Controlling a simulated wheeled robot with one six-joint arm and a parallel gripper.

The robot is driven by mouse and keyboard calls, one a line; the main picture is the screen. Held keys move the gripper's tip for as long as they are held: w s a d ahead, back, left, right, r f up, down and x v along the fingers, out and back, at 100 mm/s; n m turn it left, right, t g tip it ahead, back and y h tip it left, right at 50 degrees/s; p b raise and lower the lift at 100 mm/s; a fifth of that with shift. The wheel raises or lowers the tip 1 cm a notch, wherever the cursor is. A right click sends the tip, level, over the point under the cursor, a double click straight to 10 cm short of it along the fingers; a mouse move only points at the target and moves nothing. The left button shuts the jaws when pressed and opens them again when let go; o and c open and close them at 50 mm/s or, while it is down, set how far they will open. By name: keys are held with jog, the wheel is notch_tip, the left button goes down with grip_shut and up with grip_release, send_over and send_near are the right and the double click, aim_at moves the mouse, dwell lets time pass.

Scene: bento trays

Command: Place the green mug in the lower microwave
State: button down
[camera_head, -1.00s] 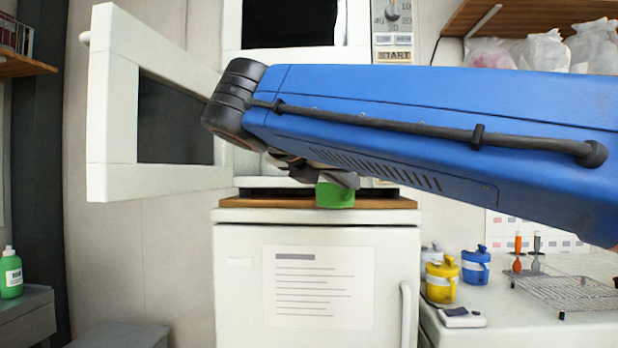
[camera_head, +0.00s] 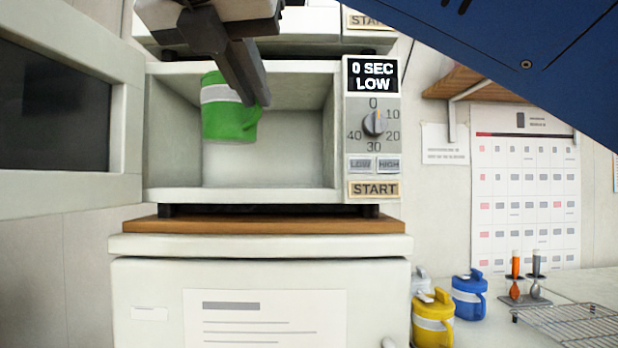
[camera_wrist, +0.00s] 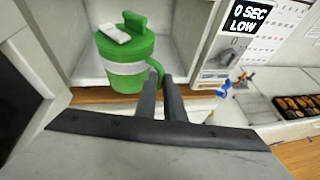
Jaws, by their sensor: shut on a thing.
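The green mug (camera_head: 222,121) has a white band and hangs upright, tilted slightly, in front of the open lower microwave (camera_head: 169,190). My gripper (camera_head: 252,92) is shut on the mug's handle side and holds it above the level of the microwave floor. In the wrist view the green mug (camera_wrist: 122,62) shows its lid with a white tab, and the fingers of my gripper (camera_wrist: 166,86) close on its handle. The microwave's inside looks empty behind the mug. How deep the mug is past the opening cannot be told.
The microwave door (camera_head: 75,190) stands open at the left. The control panel (camera_head: 374,170) is right of the opening. An upper microwave (camera_head: 320,45) sits above. A yellow mug (camera_head: 432,325) and a blue mug (camera_head: 469,298) stand on the counter beside a wire rack (camera_head: 570,322).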

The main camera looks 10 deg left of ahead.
jog(key=w+a, duration=0.4)
jog(key=w, duration=1.5)
jog(key=shift+s+a+f, duration=0.1)
jog(key=shift+f, duration=1.5)
jog(key=shift+s+a+f, duration=0.1)
jog(key=shift+f, duration=1.45)
jog(key=shift+w+f, duration=0.25)
jog(key=shift+f, duration=0.1)
jog(key=shift+f, duration=0.15)
jog(key=c, duration=1.8)
grip_release()
jog(key=shift+a, duration=0.1)
jog(key=shift+c, duration=0.2)
